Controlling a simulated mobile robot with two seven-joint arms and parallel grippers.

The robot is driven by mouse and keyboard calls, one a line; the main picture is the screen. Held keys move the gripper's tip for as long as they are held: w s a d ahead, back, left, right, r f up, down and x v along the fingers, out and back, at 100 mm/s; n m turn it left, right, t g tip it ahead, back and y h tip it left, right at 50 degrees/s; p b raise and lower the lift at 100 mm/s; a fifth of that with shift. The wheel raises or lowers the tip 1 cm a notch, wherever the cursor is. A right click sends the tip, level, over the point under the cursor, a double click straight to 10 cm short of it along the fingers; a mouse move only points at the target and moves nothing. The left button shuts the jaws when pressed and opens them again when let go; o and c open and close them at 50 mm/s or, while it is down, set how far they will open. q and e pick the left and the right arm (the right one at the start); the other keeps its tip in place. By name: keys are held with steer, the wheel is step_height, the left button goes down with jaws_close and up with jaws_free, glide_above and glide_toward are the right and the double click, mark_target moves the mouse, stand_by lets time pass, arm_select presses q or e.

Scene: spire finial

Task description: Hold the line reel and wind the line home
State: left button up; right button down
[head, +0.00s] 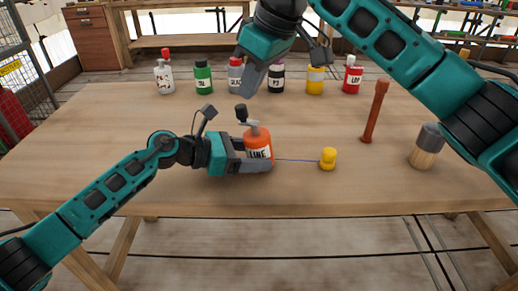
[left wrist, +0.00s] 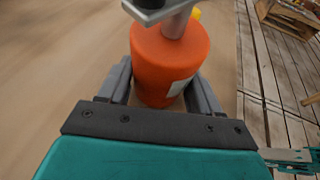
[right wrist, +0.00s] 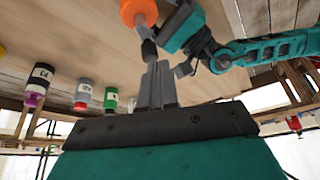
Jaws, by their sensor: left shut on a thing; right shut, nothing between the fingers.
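The orange line reel (head: 258,142), with a "LINE" label, stands upright on the table. A grey crank arm with a black knob (head: 241,110) sits on its top. My left gripper (head: 250,163) is shut around the reel's body, as the left wrist view of the reel (left wrist: 168,65) also shows.
Several labelled bottles, including a green one (head: 203,77) and a red one (head: 352,75), line the table's back. A red-brown upright spindle (head: 374,112) and a grey-topped wooden cylinder (head: 427,147) stand at right. The table's front left (head: 90,160) is clear.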

steer(key=shift+r, duration=0.4)
steer(key=c, duration=1.8)
jaws_free()
steer(key=shift+o, duration=0.6)
steer(key=shift+f, duration=0.15)
steer(key=o, duration=0.6)
steer(key=w+d+f+n+t+h, duration=0.2)
steer(key=d+f+n+t+h, duration=0.1)
steer(key=f+n, duration=0.1)
steer(key=shift+w+d+f+t, duration=0.1)
steer(key=shift+w+d+t, duration=0.05)
steer(key=shift+w+t, duration=0.25)
steer(key=shift+o, duration=0.6)
steer(key=n+t, duration=0.1)
steer(key=d+f+n+t+h, duration=0.1)
steer(key=w+n, duration=0.1)
steer(key=n, duration=0.1)
steer(key=shift+d+f+t, duration=0.3)
steer(key=shift+f+t, duration=0.05)
steer(key=shift+t, duration=0.05)
steer(key=n+t+y, duration=0.6)
steer(key=n+t, duration=0.2)
steer(key=n, duration=1.4)
glide_toward(244, 115)
steer(key=x, duration=1.1)
steer(key=shift+w+a, duration=0.1)
